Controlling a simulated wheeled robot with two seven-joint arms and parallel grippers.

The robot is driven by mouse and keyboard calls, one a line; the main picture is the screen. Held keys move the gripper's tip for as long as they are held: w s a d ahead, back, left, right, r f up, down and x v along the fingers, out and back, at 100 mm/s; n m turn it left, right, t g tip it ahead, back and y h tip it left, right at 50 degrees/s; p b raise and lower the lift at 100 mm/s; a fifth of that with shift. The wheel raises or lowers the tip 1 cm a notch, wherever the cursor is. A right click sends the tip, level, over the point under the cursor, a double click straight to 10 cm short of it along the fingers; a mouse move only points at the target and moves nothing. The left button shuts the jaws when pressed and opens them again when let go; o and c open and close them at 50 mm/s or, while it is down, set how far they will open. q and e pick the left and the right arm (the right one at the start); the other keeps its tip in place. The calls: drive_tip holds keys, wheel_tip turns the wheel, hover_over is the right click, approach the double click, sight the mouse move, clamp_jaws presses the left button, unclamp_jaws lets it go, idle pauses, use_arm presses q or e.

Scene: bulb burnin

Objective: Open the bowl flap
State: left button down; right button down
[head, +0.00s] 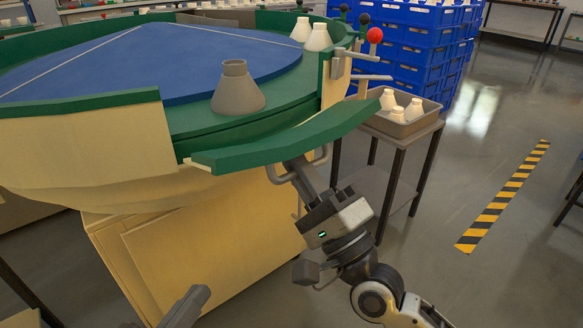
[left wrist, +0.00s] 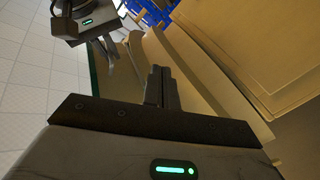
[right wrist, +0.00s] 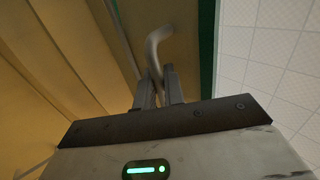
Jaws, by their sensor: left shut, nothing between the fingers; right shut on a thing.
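The bowl flap (head: 285,142) is a curved panel with a green top edge, at the front of the large round bowl (head: 90,115). It stands outward of the bowl wall, its right end clear of the wall's cut end, and green bowl floor shows behind it. My right gripper (right wrist: 158,88) is shut on the flap's grey bent handle (right wrist: 155,48); in the head view it is below the flap, its fingers mostly hidden. My left gripper (head: 190,303) is shut and empty, low in the head view. Its closed fingers (left wrist: 160,87) show in the left wrist view.
A grey bulb-shaped piece (head: 237,90) stands on the green floor near the opening. Levers with a red knob (head: 375,35) project at the right. A grey tray (head: 405,122) of white pieces sits on a side table. Blue crates (head: 410,45) stand behind; open floor lies right.

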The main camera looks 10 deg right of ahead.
use_arm(q)
drive_tip(key=shift+w+a+r+m+t+b, duration=0.15)
drive_tip(key=shift+w+r+m+t+b, duration=0.15)
drive_tip(key=shift+w+r+t+b, duration=0.15)
use_arm(e)
drive_tip(key=shift+w+f, duration=0.1)
drive_tip(key=shift+f, duration=0.9)
use_arm(q)
drive_tip(key=shift+r, duration=0.15)
drive_tip(key=shift+w+r+t, duration=0.1)
drive_tip(key=shift+r+t, duration=0.15)
use_arm(e)
drive_tip(key=c, duration=1.6)
unclamp_jaws()
drive_tip(key=shift+w, duration=0.1)
use_arm(q)
drive_tip(key=shift+f, duration=0.1)
